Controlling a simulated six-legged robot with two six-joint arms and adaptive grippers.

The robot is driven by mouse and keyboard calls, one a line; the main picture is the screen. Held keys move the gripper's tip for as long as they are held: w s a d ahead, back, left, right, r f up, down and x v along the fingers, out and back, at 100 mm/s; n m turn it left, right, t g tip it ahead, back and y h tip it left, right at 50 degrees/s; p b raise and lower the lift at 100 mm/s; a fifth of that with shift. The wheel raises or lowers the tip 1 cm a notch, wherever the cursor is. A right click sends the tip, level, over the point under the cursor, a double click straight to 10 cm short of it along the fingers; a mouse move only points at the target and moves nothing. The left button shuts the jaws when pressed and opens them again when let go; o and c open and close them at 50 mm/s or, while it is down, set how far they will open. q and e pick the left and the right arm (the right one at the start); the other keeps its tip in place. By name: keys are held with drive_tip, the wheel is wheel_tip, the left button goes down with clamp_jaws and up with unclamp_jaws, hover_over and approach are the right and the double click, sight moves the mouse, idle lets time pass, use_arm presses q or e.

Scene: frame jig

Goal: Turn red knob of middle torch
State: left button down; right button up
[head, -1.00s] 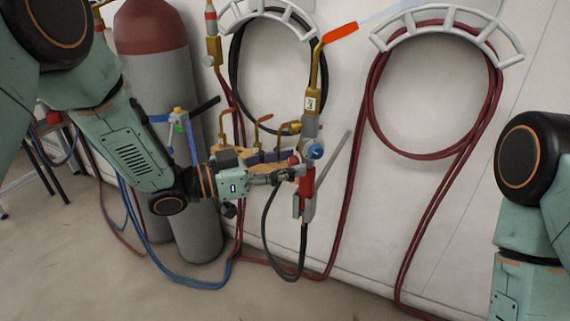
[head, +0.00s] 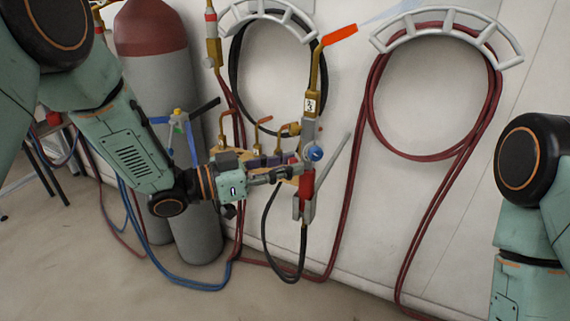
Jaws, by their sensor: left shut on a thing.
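A torch with a brass neck and a white tag marked 3 (head: 311,103) hangs upright near the middle of the head view. It has a blue knob (head: 315,153) on its right side and a red part (head: 306,185) on its lower body. My left gripper (head: 291,174) reaches it from the left, with its fingers shut at the left side of the valve body. It appears to hold the torch's red knob, which the fingers mostly hide. Another torch with a red band (head: 211,17) stands further left. My right gripper is out of view; only its arm shows at the right.
A grey gas cylinder with a maroon top (head: 152,30) stands behind my left arm. A red hose coil (head: 376,100) hangs from a white rack (head: 448,15) on the wall. A black hose (head: 267,225) loops below the torch. Blue and red hoses lie on the floor.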

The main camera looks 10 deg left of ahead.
use_arm(q)
drive_tip(key=shift+m, duration=1.3)
drive_tip(key=c, duration=1.1)
unclamp_jaws()
drive_tip(key=shift+c, duration=0.2)
drive_tip(key=v, duration=1.2)
